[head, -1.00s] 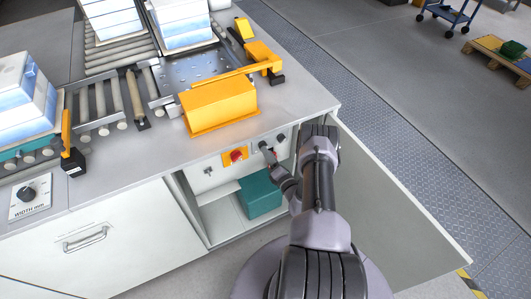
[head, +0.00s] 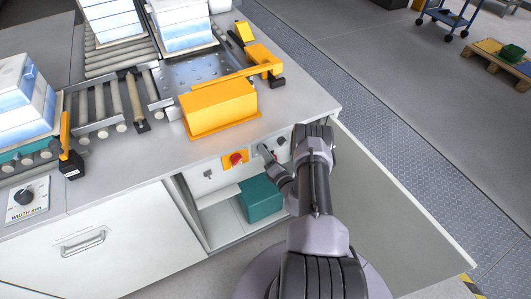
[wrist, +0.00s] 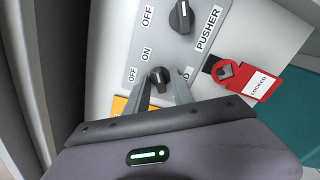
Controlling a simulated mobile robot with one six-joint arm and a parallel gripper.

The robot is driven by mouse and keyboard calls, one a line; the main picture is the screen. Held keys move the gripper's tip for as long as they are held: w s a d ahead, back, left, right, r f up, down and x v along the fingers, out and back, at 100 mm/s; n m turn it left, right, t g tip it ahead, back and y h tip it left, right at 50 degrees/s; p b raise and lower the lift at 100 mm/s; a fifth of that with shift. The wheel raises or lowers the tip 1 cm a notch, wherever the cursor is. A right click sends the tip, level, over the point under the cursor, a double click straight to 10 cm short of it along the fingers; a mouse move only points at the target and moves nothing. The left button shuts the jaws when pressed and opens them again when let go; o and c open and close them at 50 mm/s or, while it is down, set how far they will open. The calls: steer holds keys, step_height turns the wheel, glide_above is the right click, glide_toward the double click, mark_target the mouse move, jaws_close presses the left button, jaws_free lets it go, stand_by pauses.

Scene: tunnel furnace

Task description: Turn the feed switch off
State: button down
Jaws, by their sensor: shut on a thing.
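The feed switch is a small black rotary knob (wrist: 160,77) on a grey switch plate in the wrist view. Its label is mostly hidden; only a final "D" shows beside it. An "OFF" mark stands to its upper left. My gripper (wrist: 163,88) is shut on this knob, one finger on each side. In the head view my gripper (head: 268,155) is at the panel under the counter edge, and it hides the knob there. I cannot tell exactly which way the knob points.
A second black knob (wrist: 182,17), labelled PUSHER, sits close above. A red LOCKED tag (wrist: 262,84) is to the right. In the head view a red switch (head: 236,159) on yellow is left of my gripper. An open cabinet door (head: 385,200) stands right of my arm; a teal box (head: 261,199) is inside.

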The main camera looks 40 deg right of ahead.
steer(key=n+b, duration=0.1)
steer(key=n, duration=1)
steer(key=shift+n+b, duration=0.3)
stand_by(0.3)
steer(key=c, duration=1.5)
jaws_free()
steer(key=shift+o, duration=0.2)
steer(key=p+v, duration=0.5)
steer(key=v, duration=1.2)
steer(key=shift+s, duration=0.25)
